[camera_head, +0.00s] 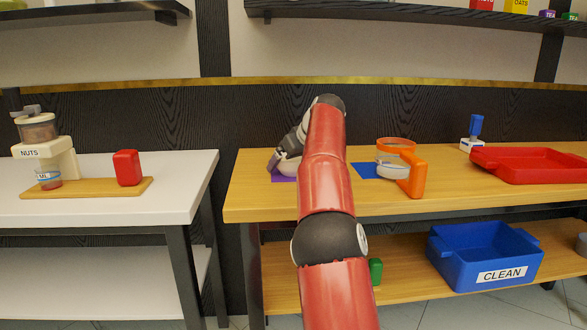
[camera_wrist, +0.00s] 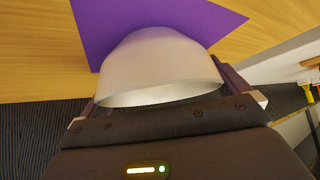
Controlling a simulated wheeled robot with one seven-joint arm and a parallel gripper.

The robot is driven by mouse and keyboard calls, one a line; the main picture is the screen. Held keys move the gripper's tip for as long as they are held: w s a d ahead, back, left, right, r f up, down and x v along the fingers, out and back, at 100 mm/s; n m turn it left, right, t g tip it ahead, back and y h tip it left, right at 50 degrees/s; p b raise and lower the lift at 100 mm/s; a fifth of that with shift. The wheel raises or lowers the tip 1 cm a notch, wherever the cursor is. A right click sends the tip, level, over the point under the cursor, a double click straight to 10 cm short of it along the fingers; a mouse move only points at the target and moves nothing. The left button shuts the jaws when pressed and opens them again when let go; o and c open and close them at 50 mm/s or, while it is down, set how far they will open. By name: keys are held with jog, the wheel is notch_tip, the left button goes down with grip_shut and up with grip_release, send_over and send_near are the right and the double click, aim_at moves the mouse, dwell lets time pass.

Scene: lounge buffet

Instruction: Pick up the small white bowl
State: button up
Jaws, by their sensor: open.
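The small white bowl (camera_wrist: 160,62) fills the middle of the wrist view, over a purple mat (camera_wrist: 95,30). In the head view the bowl (camera_head: 289,168) is largely hidden by my gripper and arm, and the purple mat (camera_head: 284,179) shows below it. My gripper (camera_wrist: 166,88) is open, with one finger on each side of the bowl. I cannot tell whether the fingers touch it. In the head view my gripper (camera_head: 279,160) is over the left part of the wooden table.
On the wooden table (camera_head: 250,205), a blue mat (camera_head: 366,170), an orange-handled item (camera_head: 417,177) and a red tray (camera_head: 530,178) lie to the right. A blue "CLEAN" bin (camera_head: 450,263) stands on the lower shelf. A white table (camera_head: 110,210) with a nuts dispenser (camera_head: 40,135) is left.

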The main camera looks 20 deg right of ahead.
jog(key=c, duration=0.9)
jog(key=shift+r, duration=0.1)
